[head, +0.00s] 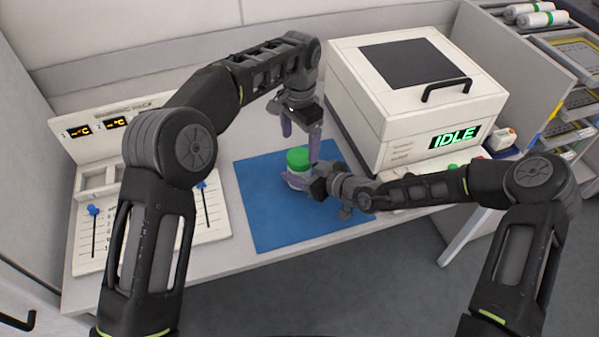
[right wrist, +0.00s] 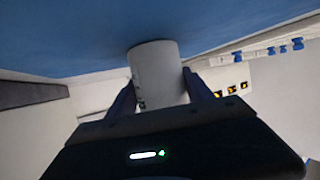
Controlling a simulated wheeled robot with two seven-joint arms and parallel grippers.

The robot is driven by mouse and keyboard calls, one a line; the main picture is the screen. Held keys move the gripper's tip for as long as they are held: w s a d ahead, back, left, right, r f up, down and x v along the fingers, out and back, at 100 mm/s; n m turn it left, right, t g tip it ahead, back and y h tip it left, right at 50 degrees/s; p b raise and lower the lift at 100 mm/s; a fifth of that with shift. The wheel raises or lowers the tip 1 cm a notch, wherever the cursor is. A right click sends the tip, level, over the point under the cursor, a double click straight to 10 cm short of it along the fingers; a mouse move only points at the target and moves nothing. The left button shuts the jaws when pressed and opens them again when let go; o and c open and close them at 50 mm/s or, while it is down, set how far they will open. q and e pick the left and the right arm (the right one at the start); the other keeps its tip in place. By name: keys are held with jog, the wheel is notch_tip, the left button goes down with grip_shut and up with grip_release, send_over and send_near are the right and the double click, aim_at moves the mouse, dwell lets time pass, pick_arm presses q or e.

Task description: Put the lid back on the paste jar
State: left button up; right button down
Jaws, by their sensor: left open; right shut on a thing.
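The paste jar (head: 296,182) is a small white cylinder standing on the blue mat. A green lid (head: 298,158) sits on its top; I cannot tell whether it is fully seated. My right gripper (head: 300,184) is shut around the jar's white body from the right. In the right wrist view the white jar (right wrist: 157,72) is between the two fingers, and the green lid does not show. My left gripper (head: 301,146) points down just above the lid with its fingers open, one on either side; I cannot tell whether they touch it.
The blue mat (head: 265,215) is otherwise mostly clear. A white machine with a display reading IDLE (head: 455,137) stands behind at the right. A slider panel with temperature displays (head: 100,128) is at the left. A shelf rack (head: 570,75) is at the far right.

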aim_at(309, 173)
pick_arm(q)
jog(key=shift+a+r, duration=0.1)
jog(key=shift+r, duration=1.1)
pick_arm(e)
jog(key=shift+c, duration=1.6)
grip_release()
pick_arm(q)
jog(key=shift+f, duration=0.1)
pick_arm(e)
jog(key=shift+v, duration=3.9)
